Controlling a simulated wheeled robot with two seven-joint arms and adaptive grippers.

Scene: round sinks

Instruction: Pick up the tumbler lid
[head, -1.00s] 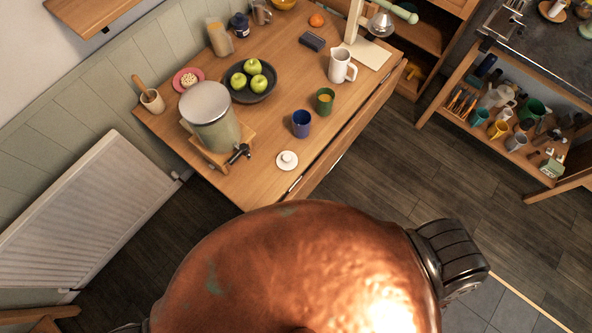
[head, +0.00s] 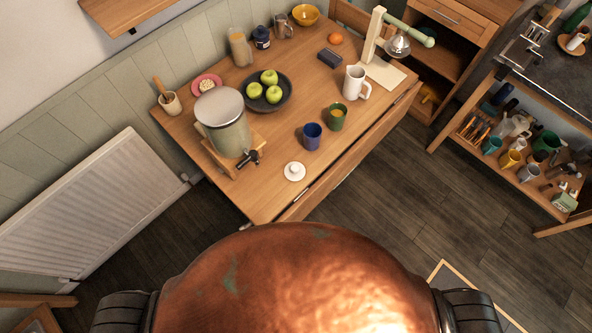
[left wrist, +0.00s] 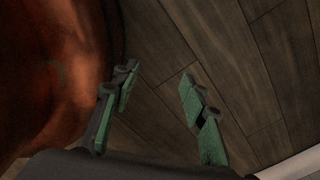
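A small round white lid with a knob (head: 294,171) lies on the wooden table (head: 262,203) near its front edge, in the head view. It is apart from the blue cup and the dispenser beside it. My left gripper (left wrist: 158,92) shows in the left wrist view with its green-padded fingers spread apart and nothing between them. It hangs over the dark plank floor, next to my copper-coloured body. The lid is not in the left wrist view. My right gripper is in neither view.
A dispenser with a tap (head: 226,135) stands left of the lid. A blue cup (head: 312,136), a green cup (head: 336,117) and a white jug (head: 355,84) stand behind and right. A dark bowl of green apples (head: 283,103) is farther back. Floor lies before the table.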

